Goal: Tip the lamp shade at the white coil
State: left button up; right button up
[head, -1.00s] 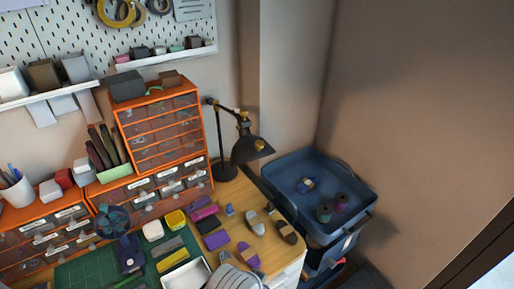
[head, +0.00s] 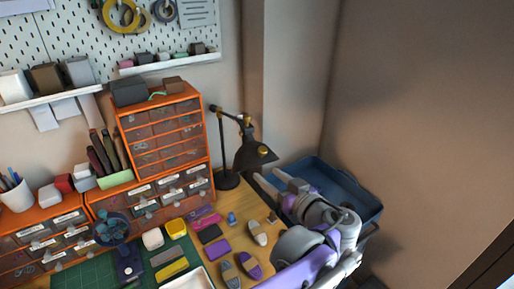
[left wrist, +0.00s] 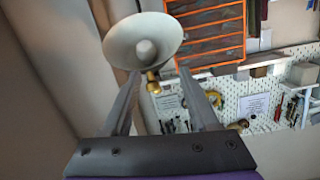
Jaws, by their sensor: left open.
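The desk lamp's black shade (head: 254,153) hangs from its jointed arm at the desk's back right corner, tilted downward. In the left wrist view its pale inside (left wrist: 143,42) faces me, with a brass knob (left wrist: 152,84) at its lower edge. My left gripper (head: 268,177) is open and empty, just below and to the right of the shade. In the left wrist view its two fingers (left wrist: 160,74) point toward the shade, with the knob between their tips; I cannot tell whether they touch. I cannot make out a white coil. My right gripper is not in view.
A blue crate (head: 365,195) stands right of the desk, partly hidden behind my left arm. Orange drawer cabinets (head: 160,133) stand left of the lamp. Erasers and small blocks lie on the desk beside a white tray (head: 196,278). A wall closes off the right side.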

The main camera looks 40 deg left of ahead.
aim_at(260, 148)
pick_arm(q)
jog(key=shift+n+t+y, duration=0.3)
jog(key=shift+n+y, duration=0.5)
jog(key=w+a+r, duration=0.1)
jog(key=w+a, duration=0.1)
jog(key=a, duration=0.1)
jog(key=w+a+r, duration=0.1)
jog(key=w+a, duration=0.1)
jog(key=w+a+r, duration=0.1)
jog(key=w+a, duration=0.1)
jog(key=a, duration=0.1)
jog(key=shift+w+a, duration=0.1)
jog(key=shift+a, duration=0.25)
grip_shut()
dwell(0.6)
